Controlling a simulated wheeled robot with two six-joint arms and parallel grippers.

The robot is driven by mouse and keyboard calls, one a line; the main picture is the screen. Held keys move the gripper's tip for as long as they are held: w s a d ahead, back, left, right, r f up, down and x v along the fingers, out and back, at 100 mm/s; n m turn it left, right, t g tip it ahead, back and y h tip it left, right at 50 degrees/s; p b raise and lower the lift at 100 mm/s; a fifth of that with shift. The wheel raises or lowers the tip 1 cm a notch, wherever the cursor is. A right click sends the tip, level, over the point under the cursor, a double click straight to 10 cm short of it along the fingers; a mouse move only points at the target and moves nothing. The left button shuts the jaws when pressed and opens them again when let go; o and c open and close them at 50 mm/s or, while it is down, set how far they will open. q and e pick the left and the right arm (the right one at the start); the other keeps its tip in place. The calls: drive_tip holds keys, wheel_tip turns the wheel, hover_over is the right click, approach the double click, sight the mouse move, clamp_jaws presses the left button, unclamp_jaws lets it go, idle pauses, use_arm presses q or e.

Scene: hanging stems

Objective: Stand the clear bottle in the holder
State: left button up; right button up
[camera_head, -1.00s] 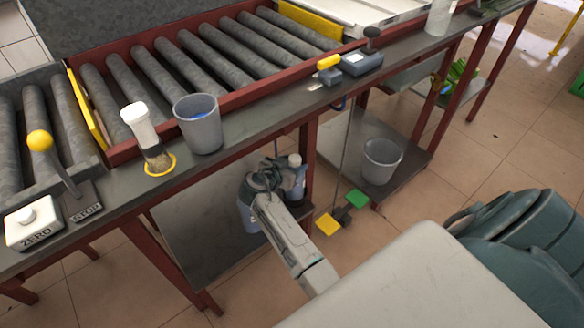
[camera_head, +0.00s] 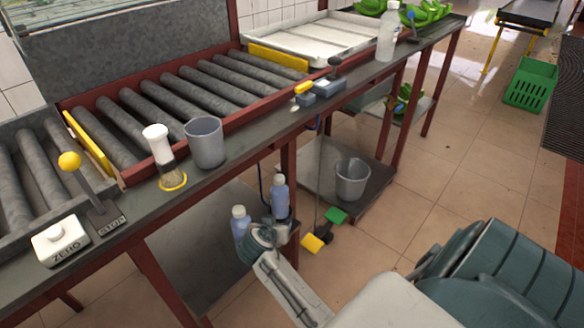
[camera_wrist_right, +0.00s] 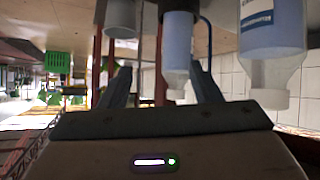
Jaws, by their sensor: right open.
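A clear, pale bottle (camera_head: 387,36) stands upright at the far right of the bench. Two capped bottles with bluish contents, a left one (camera_head: 240,224) and a right one (camera_head: 280,198), stand low beside the bench leg. I cannot tell which bottle is meant. My right gripper (camera_head: 268,234) is open just in front of these two. In the right wrist view, upside down, one bluish bottle (camera_wrist_right: 178,45) shows beyond and between the open fingers (camera_wrist_right: 162,80), and a larger labelled bottle (camera_wrist_right: 272,40) is at right. The holder is not clearly visible; a dark shape borders the middle bottle's base. My left gripper is out of view.
On the bench are a grey cup (camera_head: 204,142), a white-topped brush (camera_head: 160,148) at a yellow ring (camera_head: 173,181), and a ZERO button box (camera_head: 61,241). A grey bucket (camera_head: 352,180) stands on the low shelf.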

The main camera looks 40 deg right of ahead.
drive_tip(key=s+a+f+n+y, duration=0.1)
drive_tip(key=s+a+n+y, duration=0.2)
drive_tip(key=s, duration=0.4)
drive_tip(key=s+a+f+n+y, duration=0.1)
drive_tip(key=s+a+n+y, duration=0.15)
drive_tip(key=s, duration=0.35)
drive_tip(key=s+a+r+n+y, duration=0.2)
drive_tip(key=s+a+r, duration=0.1)
drive_tip(key=s+a, duration=0.1)
drive_tip(key=s+a+r+n+t+y, duration=0.1)
drive_tip(key=s+a+r+n+y, duration=0.1)
drive_tip(key=s, duration=0.5)
drive_tip(key=shift+s+a+r+n+y, duration=0.3)
drive_tip(key=shift+a+r, duration=0.3)
drive_tip(key=shift+a, duration=0.35)
